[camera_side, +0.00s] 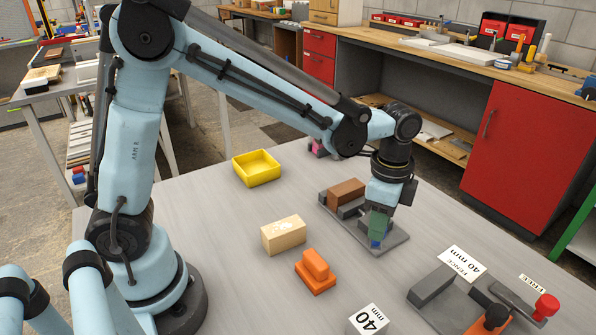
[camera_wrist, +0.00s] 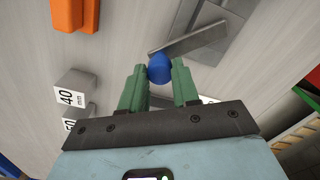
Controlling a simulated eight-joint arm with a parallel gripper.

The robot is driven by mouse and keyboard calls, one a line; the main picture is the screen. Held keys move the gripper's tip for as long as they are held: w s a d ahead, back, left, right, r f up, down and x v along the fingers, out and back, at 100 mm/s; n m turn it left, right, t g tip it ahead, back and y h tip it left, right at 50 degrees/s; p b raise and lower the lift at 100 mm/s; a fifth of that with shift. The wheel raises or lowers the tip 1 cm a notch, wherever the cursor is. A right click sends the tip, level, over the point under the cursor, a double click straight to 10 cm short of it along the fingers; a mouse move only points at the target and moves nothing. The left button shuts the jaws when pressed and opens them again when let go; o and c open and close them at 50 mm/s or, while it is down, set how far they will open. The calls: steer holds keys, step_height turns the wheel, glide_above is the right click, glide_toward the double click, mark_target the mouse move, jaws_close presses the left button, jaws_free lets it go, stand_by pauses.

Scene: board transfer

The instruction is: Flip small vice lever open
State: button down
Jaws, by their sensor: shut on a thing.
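The small vice (camera_side: 395,243) is a grey plate with dark jaws, and a brown block (camera_side: 347,191) sits between the jaws. My gripper (camera_side: 378,226) points down over the near right part of the vice. Its green fingers are shut on a blue knob (camera_wrist: 160,69), which shows between the fingertips in the wrist view. A grey bar (camera_wrist: 188,38) runs beside the knob over the plate. My fingers and wrist hide part of the vice in the side view.
An orange stepped block (camera_side: 316,272), a pale wood block (camera_side: 283,235) and a yellow tray (camera_side: 257,168) stand to the left. A white "40" block (camera_side: 367,321) is at the front. A larger vice with a red knob (camera_side: 546,306) and a fence (camera_side: 432,285) are at the right.

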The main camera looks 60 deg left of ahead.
steer(key=s+a+m, duration=0.2)
steer(key=a+m, duration=0.3)
steer(key=m, duration=0.4)
steer(key=shift+s+a, duration=0.15)
steer(key=shift+a, duration=0.2)
stand_by(0.3)
steer(key=c, duration=0.8)
jaws_free()
step_height(320, 180, up, 12)
steer(key=shift+r, duration=0.1)
